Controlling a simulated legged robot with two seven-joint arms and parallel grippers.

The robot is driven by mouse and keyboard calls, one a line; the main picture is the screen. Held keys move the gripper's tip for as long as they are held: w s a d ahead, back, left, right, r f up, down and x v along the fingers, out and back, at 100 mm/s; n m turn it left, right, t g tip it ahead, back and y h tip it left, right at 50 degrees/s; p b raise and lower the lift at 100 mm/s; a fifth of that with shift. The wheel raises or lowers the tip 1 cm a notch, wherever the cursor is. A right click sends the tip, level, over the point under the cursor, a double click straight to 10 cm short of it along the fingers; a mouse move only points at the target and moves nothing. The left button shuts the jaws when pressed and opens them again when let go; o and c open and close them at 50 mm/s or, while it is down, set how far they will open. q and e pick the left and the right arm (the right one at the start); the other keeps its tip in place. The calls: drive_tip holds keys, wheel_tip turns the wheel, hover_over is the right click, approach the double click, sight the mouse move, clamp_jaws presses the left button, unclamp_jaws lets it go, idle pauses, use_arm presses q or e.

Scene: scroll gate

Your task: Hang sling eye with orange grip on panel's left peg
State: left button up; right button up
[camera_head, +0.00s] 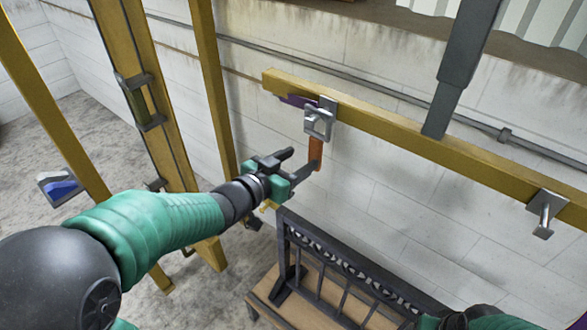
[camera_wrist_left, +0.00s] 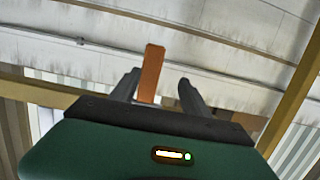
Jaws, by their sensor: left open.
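The orange grip (camera_head: 315,153) hangs upright just below the metal left peg (camera_head: 318,121) on the yellow panel beam. A purple piece (camera_head: 297,101), perhaps sling webbing, shows beside the peg at the beam's left end. I cannot clearly make out the eye or whether it sits on the peg. My left gripper (camera_head: 305,159) is open at the grip's lower part. In the left wrist view the orange grip (camera_wrist_left: 151,73) stands between the spread fingers (camera_wrist_left: 160,88), nearer the left one, with a gap to the right one.
The yellow beam (camera_head: 400,143) runs to the right, with a second peg (camera_head: 545,212) and a grey upright (camera_head: 462,65) on it. A dark rack (camera_head: 345,265) stands below on a wooden top. Yellow posts (camera_head: 212,90) rise behind my left arm.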

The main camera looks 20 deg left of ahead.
sight(312, 156)
use_arm(q)
drive_tip(key=w+d, duration=0.3)
drive_tip(key=shift+d+f+b, duration=0.25)
drive_tip(key=shift+d+b, duration=0.05)
drive_tip(key=shift+d, duration=0.05)
drive_tip(key=shift+w+d+f, duration=0.1)
drive_tip(key=shift+w+d, duration=0.1)
drive_tip(key=shift+w, duration=0.3)
drive_tip(key=shift+s+a, duration=0.2)
drive_tip(key=shift+a, duration=0.85)
drive_tip(key=shift+c, duration=2.2)
drive_tip(key=shift+d, duration=0.2)
drive_tip(key=shift+c, duration=1.2)
drive_tip(key=shift+w+d, duration=0.1)
drive_tip(key=shift+d, duration=0.5)
clamp_jaws()
drive_tip(key=shift+a, duration=0.5)
use_arm(e)
drive_tip(key=shift+s+d+f, duration=0.2)
drive_tip(key=shift+d+f, duration=0.2)
drive_tip(key=shift+f, duration=0.05)
use_arm(q)
drive_tip(key=shift+d, duration=0.25)
use_arm(e)
drive_tip(key=shift+d, duration=0.25)
use_arm(q)
drive_tip(key=shift+a, duration=0.15)
use_arm(e)
drive_tip(key=shift+a, duration=0.1)
